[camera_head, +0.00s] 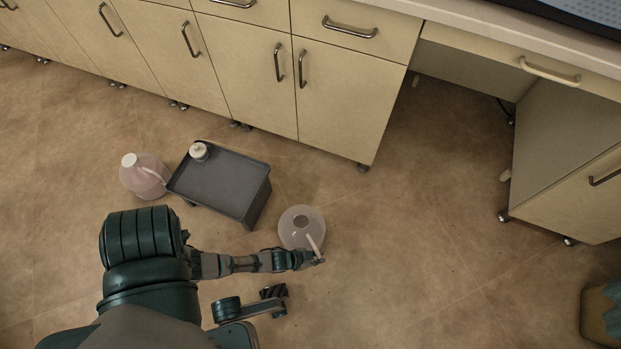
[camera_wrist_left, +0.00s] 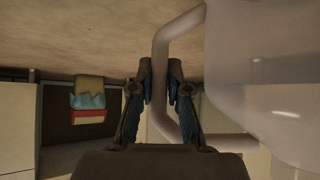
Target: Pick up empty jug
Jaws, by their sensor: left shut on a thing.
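The empty jug (camera_head: 298,222) is a clear, rounded container with an open, uncapped mouth. It is on the floor to the right of the grey stand, or just above it; I cannot tell which. My left gripper (camera_head: 318,260) is at the jug's near right side, by its pale handle (camera_head: 313,243). In the left wrist view, the left gripper (camera_wrist_left: 160,72) is shut on the handle (camera_wrist_left: 158,95), which passes between the fingers. The jug's translucent body (camera_wrist_left: 255,75) fills the right side there. My right gripper does not show.
A capped jug with pinkish contents (camera_head: 143,178) stands left of a low grey stand (camera_head: 222,187). A small white cap (camera_head: 198,151) is on the stand. Cabinets (camera_head: 340,95) line the back. A bin with a blue liner (camera_head: 602,310) is at the lower right. Floor between is clear.

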